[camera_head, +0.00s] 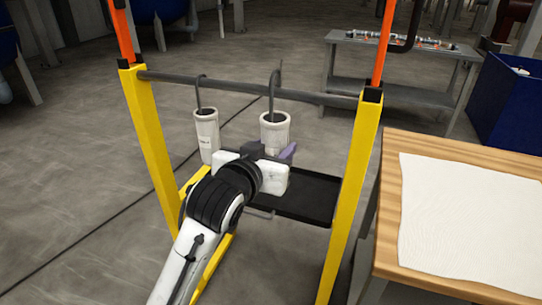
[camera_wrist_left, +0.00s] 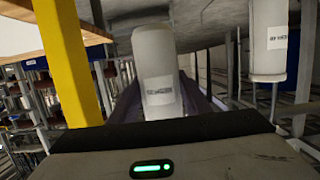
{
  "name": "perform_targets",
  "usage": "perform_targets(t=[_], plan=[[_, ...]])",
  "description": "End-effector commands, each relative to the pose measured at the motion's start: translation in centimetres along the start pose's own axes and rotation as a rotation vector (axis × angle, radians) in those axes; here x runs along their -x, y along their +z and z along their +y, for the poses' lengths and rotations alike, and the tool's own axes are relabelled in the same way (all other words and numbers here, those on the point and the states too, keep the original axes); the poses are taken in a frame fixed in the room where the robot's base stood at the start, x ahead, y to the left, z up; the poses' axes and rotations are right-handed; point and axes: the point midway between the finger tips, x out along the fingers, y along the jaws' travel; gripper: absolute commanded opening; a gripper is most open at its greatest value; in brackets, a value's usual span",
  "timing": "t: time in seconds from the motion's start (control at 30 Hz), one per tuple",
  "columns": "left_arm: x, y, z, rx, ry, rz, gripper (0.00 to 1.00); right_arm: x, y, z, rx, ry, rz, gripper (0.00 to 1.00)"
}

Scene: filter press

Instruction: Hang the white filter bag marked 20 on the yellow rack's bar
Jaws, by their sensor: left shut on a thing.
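The yellow rack (camera_head: 151,140) carries a grey horizontal bar (camera_head: 235,87) between its two posts. My left gripper (camera_head: 272,152) is shut on a white filter bag (camera_head: 274,128), low on its body; the bag also stands between the fingers in the left wrist view (camera_wrist_left: 155,60). The bag is upright, and its dark hook (camera_head: 272,90) reaches up across the bar. I cannot tell whether the hook rests on it. A second white bag (camera_head: 206,133) hangs from the bar by its own hook, to the left. The labels are too small to read. My right gripper is not in view.
A black tray (camera_head: 305,196) sits low in the rack, below the bags. A wooden table (camera_head: 390,215) with a white sheet (camera_head: 465,220) stands close to the right post. A grey bench (camera_head: 345,65) and blue bin (camera_head: 510,105) are behind.

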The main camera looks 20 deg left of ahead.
Motion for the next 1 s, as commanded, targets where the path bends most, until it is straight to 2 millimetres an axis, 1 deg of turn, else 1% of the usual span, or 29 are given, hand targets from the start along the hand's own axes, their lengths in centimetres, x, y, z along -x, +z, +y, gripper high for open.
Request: perform_targets(t=[0.2, 0.53, 0.7, 0.8, 1.0], plan=[[-1.8, -0.4, 0.0, 0.001, 0.001, 0.002, 0.27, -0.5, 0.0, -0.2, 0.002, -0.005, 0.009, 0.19], [-4.4, -1.0, 0.0, 0.0, 0.001, 0.002, 0.27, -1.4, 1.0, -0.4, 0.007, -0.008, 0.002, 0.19], [-5.7, -1.3, 0.0, 0.001, 0.001, 0.002, 0.27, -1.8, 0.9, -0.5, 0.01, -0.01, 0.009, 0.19], [-5.9, -0.5, 0.0, 0.001, 0.001, -0.002, 0.27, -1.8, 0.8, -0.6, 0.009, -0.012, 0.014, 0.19], [-6.2, 1.1, 0.0, 0.0, 0.0, -0.001, 0.27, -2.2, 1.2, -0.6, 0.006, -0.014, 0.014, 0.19]])
